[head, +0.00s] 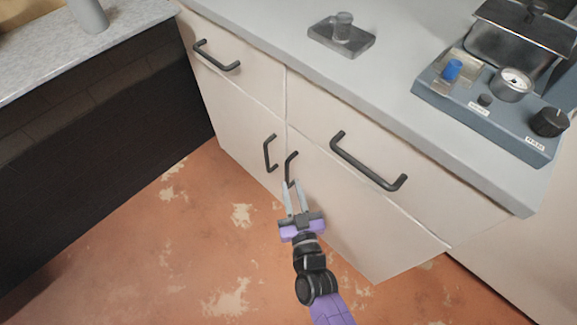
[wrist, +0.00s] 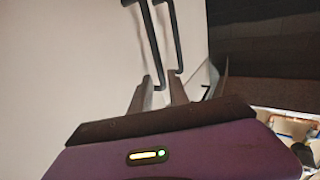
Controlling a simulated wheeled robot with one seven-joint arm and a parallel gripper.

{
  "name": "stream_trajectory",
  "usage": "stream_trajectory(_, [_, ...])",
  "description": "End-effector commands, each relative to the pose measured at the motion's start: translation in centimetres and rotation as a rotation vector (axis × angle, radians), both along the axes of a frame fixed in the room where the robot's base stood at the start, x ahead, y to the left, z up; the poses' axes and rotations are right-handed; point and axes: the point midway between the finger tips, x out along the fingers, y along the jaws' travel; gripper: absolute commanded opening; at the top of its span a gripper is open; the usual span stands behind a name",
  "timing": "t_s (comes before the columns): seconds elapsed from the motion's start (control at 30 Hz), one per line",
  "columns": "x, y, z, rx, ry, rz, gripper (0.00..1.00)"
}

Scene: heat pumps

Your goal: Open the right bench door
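The right bench door (head: 345,210) is a cream panel under the right drawer, and it is closed. Its dark vertical bar handle (head: 291,168) sits near its left edge. My gripper (head: 295,187) is open at the lower end of this handle, its two pale fingers apart. In the wrist view the fingers (wrist: 160,92) stand apart, with the end of a dark handle (wrist: 152,45) reaching the gap between them. I cannot tell how deep the handle sits between them.
The left door's handle (head: 269,152) is close beside. Two drawers with dark handles (head: 368,163) are above. The benchtop carries a small metal block (head: 341,38) and a blue device (head: 490,105). A dark cabinet (head: 100,130) stands at left. The worn orange floor (head: 190,240) in front is clear.

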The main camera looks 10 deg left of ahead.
Motion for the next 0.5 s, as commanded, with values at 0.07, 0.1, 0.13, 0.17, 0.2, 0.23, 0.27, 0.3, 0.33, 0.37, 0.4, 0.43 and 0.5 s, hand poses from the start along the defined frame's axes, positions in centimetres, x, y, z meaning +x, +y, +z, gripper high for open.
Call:
stream_trajectory(0.07, [1.2,0.4,-0.1,0.001,-0.003,0.000,0.21])
stream_trajectory(0.1, [1.7,0.6,0.0,0.002,-0.003,0.000,0.21])
stream_trajectory(0.13, [2.2,0.7,-0.1,0.003,-0.002,0.000,0.21])
stream_trajectory(0.17, [2.7,0.9,-0.1,0.003,-0.002,0.000,0.21])
stream_trajectory(0.2, [3.3,1.1,-0.1,0.002,-0.002,0.000,0.21])
stream_trajectory(0.23, [3.7,1.2,-0.1,0.002,-0.003,0.000,0.21])
stream_trajectory(0.27, [4.1,1.3,-0.1,0.001,-0.002,0.000,0.21])
stream_trajectory(0.3, [4.6,1.5,-0.1,0.002,-0.002,0.000,0.21])
stream_trajectory(0.33, [5.0,1.6,-0.1,0.002,-0.002,0.000,0.21])
stream_trajectory(0.37, [5.3,1.7,-0.1,0.003,-0.001,0.000,0.21])
stream_trajectory(0.4, [5.6,1.8,-0.1,0.002,0.000,0.000,0.21])
stream_trajectory(0.43, [5.9,1.9,-0.1,0.002,0.000,0.000,0.21])
stream_trajectory(0.5, [6.3,2.0,-0.1,0.002,0.000,0.000,0.21])
